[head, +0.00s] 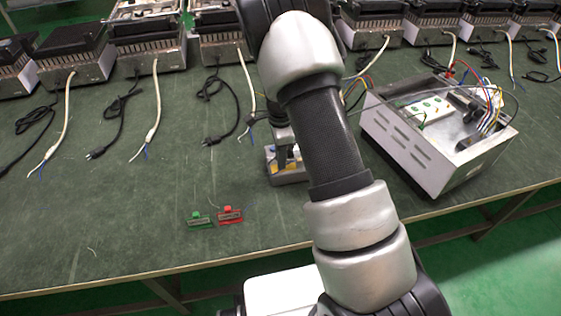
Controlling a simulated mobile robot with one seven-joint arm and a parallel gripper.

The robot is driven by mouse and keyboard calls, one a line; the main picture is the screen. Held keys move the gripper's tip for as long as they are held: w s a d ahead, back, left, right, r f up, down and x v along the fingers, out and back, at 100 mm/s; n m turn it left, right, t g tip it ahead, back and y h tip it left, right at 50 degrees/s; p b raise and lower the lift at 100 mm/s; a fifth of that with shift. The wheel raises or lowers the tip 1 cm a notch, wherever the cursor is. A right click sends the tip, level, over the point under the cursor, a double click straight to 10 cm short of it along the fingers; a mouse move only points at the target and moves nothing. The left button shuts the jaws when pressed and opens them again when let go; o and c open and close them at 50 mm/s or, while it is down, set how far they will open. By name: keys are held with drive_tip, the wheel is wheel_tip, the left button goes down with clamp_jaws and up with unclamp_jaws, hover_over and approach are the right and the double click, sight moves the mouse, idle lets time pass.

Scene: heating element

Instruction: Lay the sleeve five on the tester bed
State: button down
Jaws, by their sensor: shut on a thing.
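My arm rises from the bottom right and bends over the middle of the head view. My gripper's fingers are hidden behind it, so what they hold does not show. Left of my arm, a small grey unit (290,178) with yellow and blue parts stands on the bench, partly covered. It may be the tester, but I cannot tell. A dark upright part shows just above it, and I cannot tell whether it belongs to my wrist or to the unit. I cannot make out sleeve five.
A green clip (199,220) and a red clip (230,216) lie near the front edge of the green bench (130,230). An open metal box (420,160) with wires stands at the right. Heater units (75,60) with loose cables line the back. The front left is mostly clear.

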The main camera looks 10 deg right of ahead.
drive_tip(key=shift+f, duration=0.75)
drive_tip(key=shift+f, duration=0.15)
drive_tip(key=c, duration=1.6)
unclamp_jaws()
